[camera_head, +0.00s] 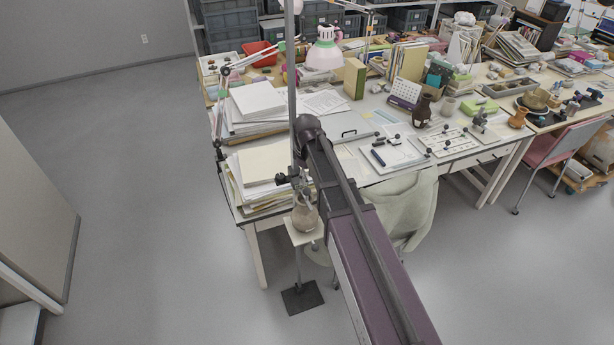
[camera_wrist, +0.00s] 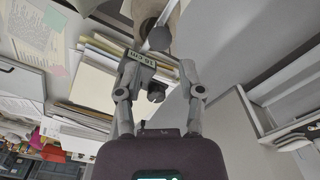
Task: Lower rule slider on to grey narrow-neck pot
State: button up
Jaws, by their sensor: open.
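The grey narrow-neck pot (camera_head: 305,218), brownish here, stands upright on a small pale platform (camera_head: 299,236) of a floor stand beside the desk. A tall grey rod (camera_head: 291,75) rises above it. The rule slider (camera_head: 295,181) sits on the rod above the pot; a gap below it is hard to judge. In the wrist view, my gripper (camera_wrist: 158,66) is open, with a finger at each end of the slider's labelled bar (camera_wrist: 142,58). Finger contact cannot be told. A dark round disc (camera_wrist: 158,38) lies beyond the bar, and part of the pot shows at the top edge.
A pale cloth-draped chair (camera_head: 410,205) stands right of my arm. The stand's dark base (camera_head: 302,297) rests on the floor. Open floor (camera_head: 150,220) lies to the left.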

notch_tip(320, 180, up, 18)
jog(key=p, duration=1.7)
dwell(0.4)
jog(key=s+d+f+m+b, duration=0.5)
jog(key=s+f+b, duration=0.3)
jog(key=f+b, duration=0.3)
jog(key=s+d+f+m+b, duration=0.5)
jog(key=s+f+b, duration=0.4)
jog(key=f+b, duration=0.3)
jog(key=shift+d, duration=0.25)
jog(key=shift+f, duration=0.1)
dwell(1.6)
